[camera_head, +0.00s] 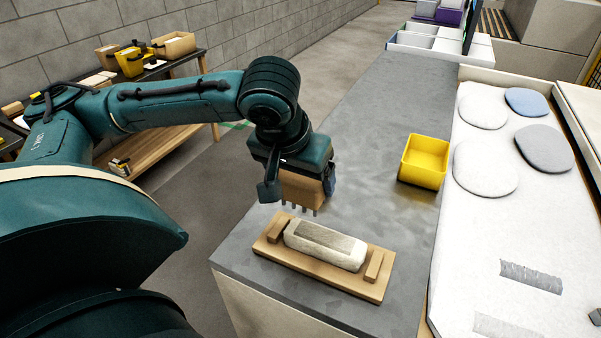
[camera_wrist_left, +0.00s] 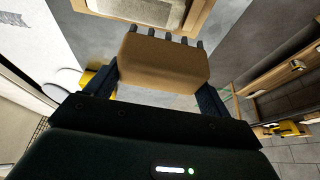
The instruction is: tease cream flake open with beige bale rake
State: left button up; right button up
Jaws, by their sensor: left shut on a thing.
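The beige bale rake (camera_head: 304,188) is a tan block with several dark tines pointing down. My left gripper (camera_head: 300,178) is shut on it, and the left wrist view shows the rake (camera_wrist_left: 163,62) between both fingers. The cream flake (camera_head: 325,244) is a pale, rounded slab lying on a wooden board (camera_head: 312,275) with a raised block at each end. The rake's tines hang above and behind the flake, apart from it. The flake also shows at the top of the left wrist view (camera_wrist_left: 152,10), partly cut off. My right gripper is not in view.
A yellow bin (camera_head: 424,160) stands on the grey counter (camera_head: 375,120) to the right of the rake. Beyond it, a white surface (camera_head: 490,215) carries several rounded pads and grey fibre strips. A wooden shelf (camera_head: 165,130) with boxes stands behind my left arm.

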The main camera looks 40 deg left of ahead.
pick_arm(q)
notch_tip(320, 180, down, 5)
jog(key=b, duration=0.2)
jog(key=shift+f+b, duration=0.15)
jog(key=shift+b, duration=0.2)
jog(key=shift+w+d+p, duration=0.25)
jog(key=shift+d+p, duration=0.55)
jog(key=shift+d, duration=0.3)
jog(key=d, duration=0.2)
jog(key=w+d+p, duration=0.1)
jog(key=d, duration=0.3)
jog(key=shift+w+d, duration=0.35)
jog(key=shift+d, duration=0.05)
jog(key=shift+w+d, duration=0.15)
jog(key=shift+d, duration=0.6)
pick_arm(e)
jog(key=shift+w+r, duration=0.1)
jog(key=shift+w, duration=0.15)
pick_arm(q)
jog(key=shift+f, duration=0.1)
jog(key=shift+f, duration=0.75)
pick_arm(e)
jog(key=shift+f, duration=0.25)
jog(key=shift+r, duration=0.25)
pick_arm(q)
jog(key=shift+a, duration=0.15)
